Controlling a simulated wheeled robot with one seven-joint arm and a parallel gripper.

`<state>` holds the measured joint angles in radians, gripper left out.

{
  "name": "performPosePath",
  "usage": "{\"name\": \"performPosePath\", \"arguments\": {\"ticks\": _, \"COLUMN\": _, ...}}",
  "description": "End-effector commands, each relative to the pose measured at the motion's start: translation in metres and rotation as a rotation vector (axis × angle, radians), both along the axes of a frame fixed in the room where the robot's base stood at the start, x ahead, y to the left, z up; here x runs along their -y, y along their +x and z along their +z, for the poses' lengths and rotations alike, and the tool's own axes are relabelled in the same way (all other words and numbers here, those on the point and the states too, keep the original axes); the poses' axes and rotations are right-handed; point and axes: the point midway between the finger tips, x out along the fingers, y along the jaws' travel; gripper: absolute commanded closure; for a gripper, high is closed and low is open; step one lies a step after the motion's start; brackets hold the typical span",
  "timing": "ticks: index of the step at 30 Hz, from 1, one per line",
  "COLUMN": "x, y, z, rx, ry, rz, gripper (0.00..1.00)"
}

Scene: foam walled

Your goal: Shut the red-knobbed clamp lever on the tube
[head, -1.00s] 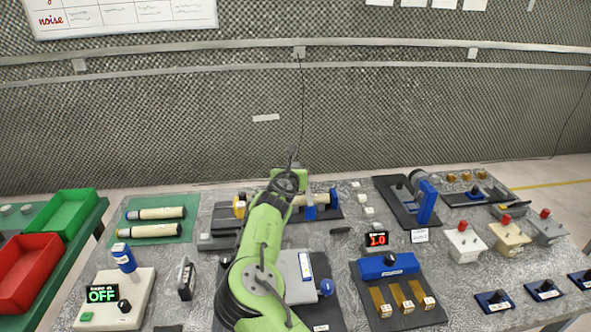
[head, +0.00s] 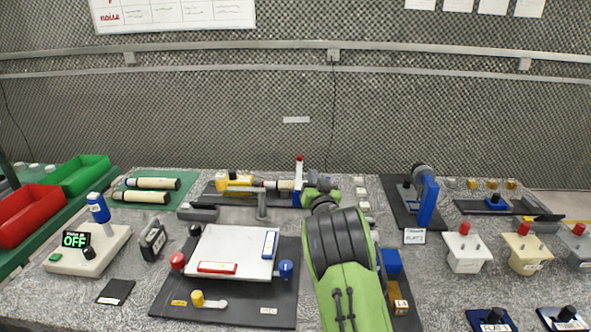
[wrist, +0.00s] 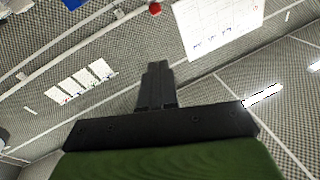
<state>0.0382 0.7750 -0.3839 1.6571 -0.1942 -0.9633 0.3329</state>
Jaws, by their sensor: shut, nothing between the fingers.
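The clamp lever's red knob (head: 299,159) tops a white lever that stands upright in the head view, above a blue clamp block (head: 297,198) at the back of the table. The tube (head: 272,184) lies level, running left from the clamp to a yellow piece. My gripper is just right of the lever in the head view, its fingers hidden by my own wrist. In the wrist view my gripper (wrist: 157,66) is shut and empty. The red knob (wrist: 155,8) shows past the fingertips, apart from them.
A dark board with a silver plate (head: 232,251) and coloured knobs lies in front of the tube rig. A blue upright fixture (head: 427,203) stands to the right. Two tubes on a green mat (head: 183,188) lie at the left. Small white blocks (head: 361,192) sit right of the clamp.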

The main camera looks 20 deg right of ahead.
Motion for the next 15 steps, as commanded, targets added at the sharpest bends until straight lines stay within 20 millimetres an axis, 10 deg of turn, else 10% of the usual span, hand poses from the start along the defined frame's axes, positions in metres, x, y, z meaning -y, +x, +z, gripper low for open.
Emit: {"name": "performPosePath", "arguments": {"ticks": 15, "x": 0.014, "y": 0.081, "z": 0.009, "rx": -0.003, "ry": -0.009, "rz": 0.0, "gripper": 1.0}}
